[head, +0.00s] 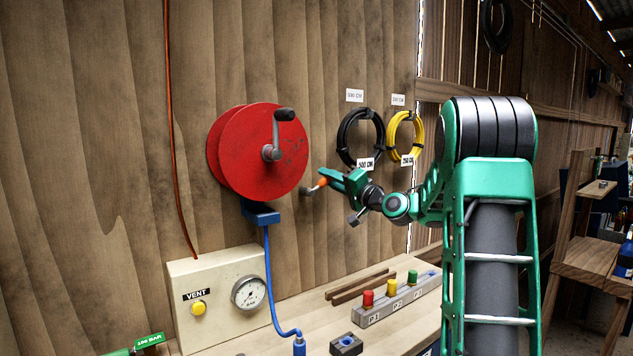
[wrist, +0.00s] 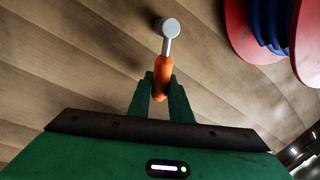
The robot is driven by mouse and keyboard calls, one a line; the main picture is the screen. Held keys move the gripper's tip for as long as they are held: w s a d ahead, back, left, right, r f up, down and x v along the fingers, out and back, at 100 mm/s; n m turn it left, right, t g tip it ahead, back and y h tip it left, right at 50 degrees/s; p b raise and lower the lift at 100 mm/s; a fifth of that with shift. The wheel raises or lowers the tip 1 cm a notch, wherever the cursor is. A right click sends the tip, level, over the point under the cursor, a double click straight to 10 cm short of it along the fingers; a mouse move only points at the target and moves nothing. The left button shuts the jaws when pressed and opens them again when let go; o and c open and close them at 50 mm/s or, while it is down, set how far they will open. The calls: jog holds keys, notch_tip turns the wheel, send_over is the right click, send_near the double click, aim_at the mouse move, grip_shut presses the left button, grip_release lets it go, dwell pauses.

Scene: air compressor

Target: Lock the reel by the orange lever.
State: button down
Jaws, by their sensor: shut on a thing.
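The red reel (head: 262,150) hangs on the wooden wall, with a grey crank and black knob on its front. Its red flange (wrist: 262,28) and wound blue hose show at the top right in the wrist view. The orange lever (head: 322,182) sits right of and below the reel, on a grey pivot. In the wrist view the lever (wrist: 162,75) points from its round grey pivot down toward me. My gripper (head: 338,180) is at the lever from the right; its fingers (wrist: 161,88) are shut on the orange handle, one on each side.
Black and yellow hose coils (head: 361,138) hang on the wall behind my gripper. Below is a bench (head: 400,325) with a gauge box (head: 215,290) and a block of coloured buttons (head: 395,300). A blue hose (head: 269,280) hangs down from the reel.

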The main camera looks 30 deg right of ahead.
jog(key=shift+d+f, duration=0.1)
jog(key=shift+d, duration=0.05)
jog(key=c, duration=1.6)
grip_release()
jog(key=shift+w, duration=0.1)
jog(key=v, duration=1)
jog(key=shift+s+f, duration=0.15)
jog(key=shift+s, duration=0.2)
